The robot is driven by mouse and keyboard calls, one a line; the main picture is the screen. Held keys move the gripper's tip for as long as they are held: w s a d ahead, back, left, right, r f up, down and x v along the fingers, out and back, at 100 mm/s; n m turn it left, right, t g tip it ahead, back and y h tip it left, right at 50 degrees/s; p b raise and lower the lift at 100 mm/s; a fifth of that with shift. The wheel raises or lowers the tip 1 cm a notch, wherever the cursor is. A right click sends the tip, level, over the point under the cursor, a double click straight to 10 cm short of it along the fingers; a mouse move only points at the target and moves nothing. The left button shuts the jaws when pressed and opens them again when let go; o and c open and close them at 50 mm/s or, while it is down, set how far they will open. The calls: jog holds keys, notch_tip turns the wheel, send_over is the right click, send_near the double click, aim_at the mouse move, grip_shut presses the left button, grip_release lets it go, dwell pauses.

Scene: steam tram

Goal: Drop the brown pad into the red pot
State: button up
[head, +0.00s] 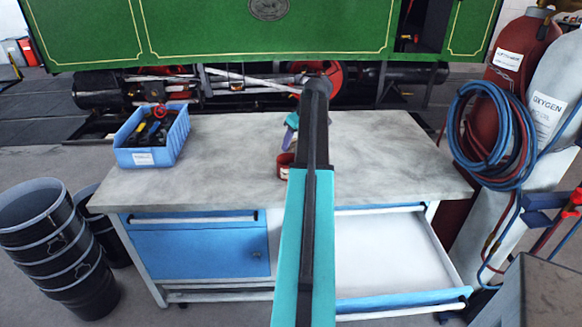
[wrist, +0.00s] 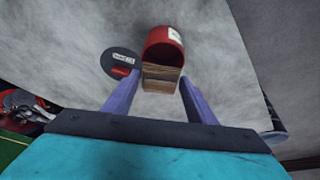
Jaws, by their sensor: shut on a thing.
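The red pot (wrist: 176,36) stands on the workbench in the wrist view, with a dark open mouth and a white label. In the head view the red pot (head: 284,167) is partly hidden by my arm. The brown pad (wrist: 161,78) is a layered block between the purple fingertips of my gripper (wrist: 160,80), which is shut on it. In the wrist view the pad overlaps the near edge of the pot; its height over the pot is hard to tell. My gripper (head: 291,136) is mostly behind my arm in the head view, and the pad cannot be made out there.
A dark round disc (wrist: 119,61) with labels lies left of the pot. A blue bin (head: 153,137) of tools stands at the workbench's (head: 225,145) left end. An open drawer (head: 390,255) juts out at front right. Gas bottles (head: 552,90) stand at right, black buckets (head: 45,235) at left.

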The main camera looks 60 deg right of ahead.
jog(key=shift+f, duration=0.55)
jog(key=o, duration=1.1)
jog(key=shift+r, duration=0.15)
jog(key=b+v, duration=0.3)
jog(key=v, duration=1)
jog(key=shift+r, duration=0.25)
jog(key=shift+s, duration=0.2)
